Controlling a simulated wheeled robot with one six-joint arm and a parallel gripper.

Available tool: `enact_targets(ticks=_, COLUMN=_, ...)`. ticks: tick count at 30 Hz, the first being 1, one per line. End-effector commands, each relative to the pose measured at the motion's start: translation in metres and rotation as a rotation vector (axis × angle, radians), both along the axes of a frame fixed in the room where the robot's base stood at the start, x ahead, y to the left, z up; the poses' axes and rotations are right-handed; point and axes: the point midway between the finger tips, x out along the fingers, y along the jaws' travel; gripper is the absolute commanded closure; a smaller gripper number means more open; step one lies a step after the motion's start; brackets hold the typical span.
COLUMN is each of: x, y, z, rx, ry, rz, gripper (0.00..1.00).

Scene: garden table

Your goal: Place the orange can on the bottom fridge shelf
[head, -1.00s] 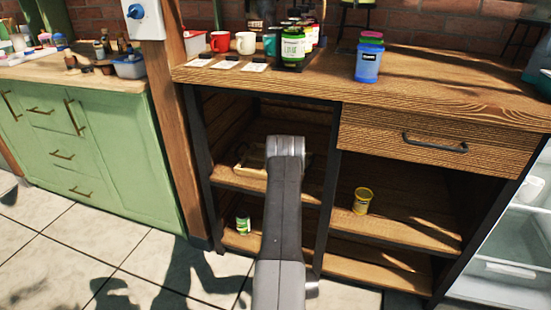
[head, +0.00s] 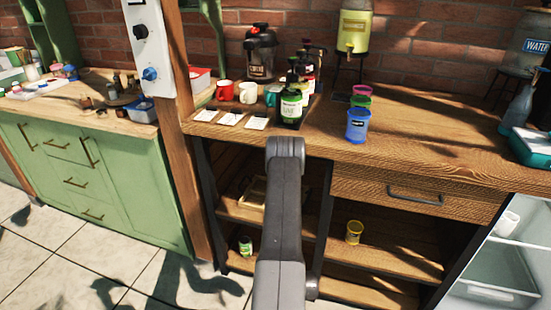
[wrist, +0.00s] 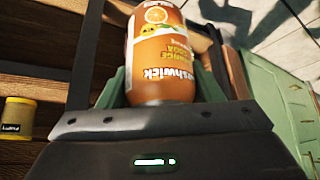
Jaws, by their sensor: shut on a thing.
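The orange can (wrist: 160,58) shows large in the wrist view, with an orange fruit label printed upside down in that picture. My gripper (wrist: 163,75) is shut on it, with a green finger on each side of the can. In the head view my arm rises in front of the cabinet and hides the gripper and the can. The fridge (head: 500,262) stands at the right edge of the head view, only partly in frame. A pale shelf and a clear drawer show inside it; its lowest part is cut off.
The wooden cabinet (head: 432,186) has open shelves holding a yellow tub (head: 354,232) and a green can (head: 245,245).

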Motion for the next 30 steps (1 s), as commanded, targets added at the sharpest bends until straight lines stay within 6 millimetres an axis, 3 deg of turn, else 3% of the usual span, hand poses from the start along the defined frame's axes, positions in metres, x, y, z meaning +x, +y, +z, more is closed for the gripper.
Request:
enact_targets(ticks=1, x=0.000, y=0.000, z=0.022, rx=0.000, ry=-0.001, rz=0.000, gripper=0.74)
enact_targets(ticks=15, x=0.000, y=0.000, z=0.113, rx=0.000, ry=-0.001, rz=0.000, gripper=0.74)
enact_targets(ticks=25, x=0.001, y=0.000, z=0.135, rx=0.000, ry=-0.001, rz=-0.001, gripper=0.74)
enact_targets(ticks=30, x=0.016, y=-0.006, z=0.148, rx=-0.001, ry=-0.006, rz=-0.020, gripper=0.74)
